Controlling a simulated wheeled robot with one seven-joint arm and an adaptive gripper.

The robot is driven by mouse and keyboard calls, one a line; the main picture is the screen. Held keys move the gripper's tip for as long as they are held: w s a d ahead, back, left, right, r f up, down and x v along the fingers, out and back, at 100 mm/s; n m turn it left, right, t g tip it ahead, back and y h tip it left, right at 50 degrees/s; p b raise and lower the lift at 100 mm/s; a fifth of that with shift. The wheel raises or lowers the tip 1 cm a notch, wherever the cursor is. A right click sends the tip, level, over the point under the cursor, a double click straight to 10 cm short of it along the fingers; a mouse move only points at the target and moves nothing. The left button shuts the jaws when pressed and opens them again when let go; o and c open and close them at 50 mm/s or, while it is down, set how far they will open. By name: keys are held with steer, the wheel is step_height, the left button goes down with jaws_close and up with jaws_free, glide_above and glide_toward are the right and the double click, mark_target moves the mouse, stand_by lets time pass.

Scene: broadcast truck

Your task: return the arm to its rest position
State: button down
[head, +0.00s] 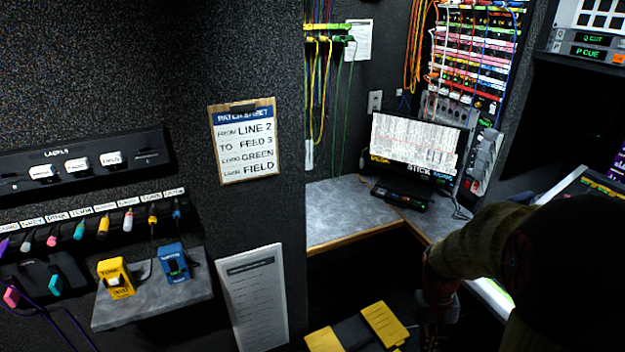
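My arm (485,240) reaches in from the lower right, bent with its far end pointing down. My gripper (432,335) hangs at the bottom edge in deep shadow, right of a yellow and black object (384,324) low in the picture. The fingers are too dark and cut off to tell whether they are open or shut. I cannot see anything held.
A grey corner desk (340,212) carries a monitor (415,145). A patch bay (470,60) with cables stands behind. A small shelf (150,300) at left holds yellow (117,279) and blue (174,263) boxes. A patch sheet (244,140) hangs on the dark wall.

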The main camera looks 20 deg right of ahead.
steer(key=s+a+r+n+t+p, duration=0.1)
steer(key=s+a+r+n+t, duration=0.1)
steer(key=a+r, duration=0.8)
steer(key=s+a+r+n+t+p, duration=0.1)
steer(key=a+r+t, duration=0.4)
steer(key=a+r, duration=0.5)
step_height(320, 180, up, 3)
steer(key=shift+s+a+r+n, duration=0.15)
steer(key=shift+s+a+n, duration=0.1)
steer(key=shift+s+n, duration=0.65)
